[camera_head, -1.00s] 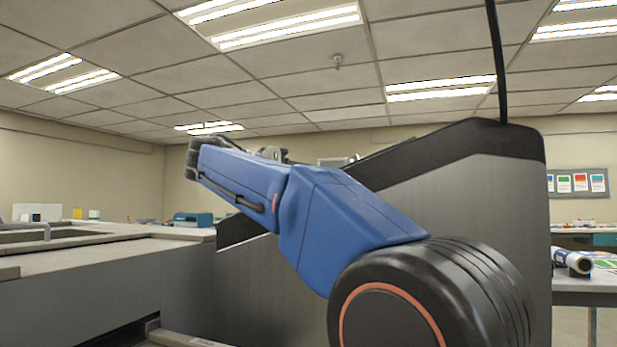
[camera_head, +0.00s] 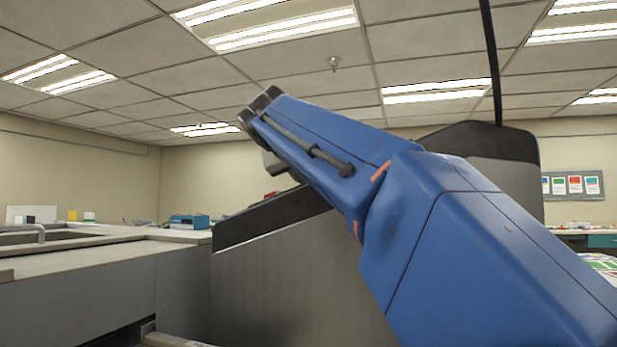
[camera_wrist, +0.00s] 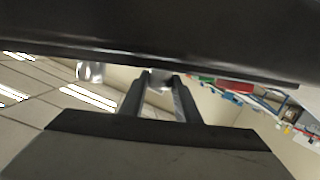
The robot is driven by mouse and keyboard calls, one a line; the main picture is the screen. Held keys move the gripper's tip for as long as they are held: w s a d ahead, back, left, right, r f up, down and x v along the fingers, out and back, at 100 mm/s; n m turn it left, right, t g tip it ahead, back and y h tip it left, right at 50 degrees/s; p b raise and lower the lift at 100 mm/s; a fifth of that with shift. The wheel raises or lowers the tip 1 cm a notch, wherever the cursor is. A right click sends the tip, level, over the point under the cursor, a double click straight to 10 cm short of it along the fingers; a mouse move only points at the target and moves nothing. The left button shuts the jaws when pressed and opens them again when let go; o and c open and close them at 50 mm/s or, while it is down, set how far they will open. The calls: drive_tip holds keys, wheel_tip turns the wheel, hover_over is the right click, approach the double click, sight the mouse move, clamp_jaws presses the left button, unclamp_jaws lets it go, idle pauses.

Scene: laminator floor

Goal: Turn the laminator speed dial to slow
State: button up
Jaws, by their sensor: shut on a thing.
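The laminator (camera_head: 290,270) is the large grey machine with a sloping black top edge in the head view. In the wrist view a dark panel (camera_wrist: 150,30) crosses the top. My gripper (camera_wrist: 160,82) reaches up to its edge, its two dark fingers shut on a small pale knob (camera_wrist: 159,75), which looks like the speed dial. The fingers hide much of it, and no marking or pointer can be read. A second silvery round knob (camera_wrist: 90,72) sticks out of the panel to the left, apart from the fingers. In the head view my blue arm hides the gripper and the dial.
A long grey counter (camera_head: 90,260) runs along the left. A blue device (camera_head: 188,221) stands at the back. A table with papers (camera_head: 600,262) is at the right. The wrist view shows cluttered shelving (camera_wrist: 235,88) off to the right.

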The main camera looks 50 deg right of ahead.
drive_tip(key=shift+n+t+y, duration=0.3)
drive_tip(key=shift+y, duration=0.1)
idle(0.3)
drive_tip(key=o, duration=1)
drive_tip(key=shift+o, duration=0.2)
drive_tip(key=v, duration=1.7)
drive_tip(key=shift+a, duration=0.15)
drive_tip(key=shift+s, duration=0.15)
idle(0.5)
